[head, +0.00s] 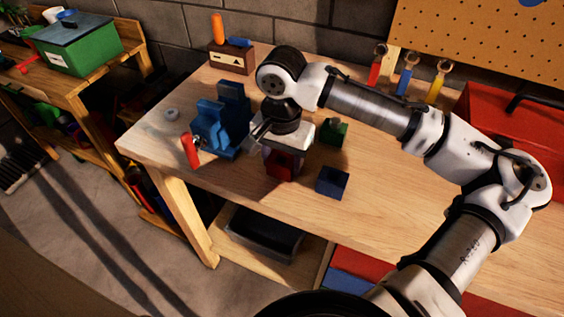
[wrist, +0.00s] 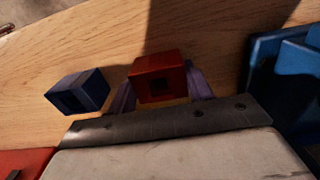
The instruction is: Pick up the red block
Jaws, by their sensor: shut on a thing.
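The red block (head: 279,166) is at my gripper (head: 281,154) on the wooden workbench, between the blue vise and a dark blue block. In the wrist view the red block (wrist: 159,79) is held between the two fingers of my gripper (wrist: 160,93), one finger on each side of it. My gripper is shut on it and points down. I cannot tell whether the block touches the bench top or is just above it.
The dark blue block (head: 332,182) sits right of the red block, and a green block (head: 335,132) sits behind it. The blue vise (head: 219,128) with a red handle stands close on the left. A red toolbox (head: 506,125) is at the right. The front bench top is clear.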

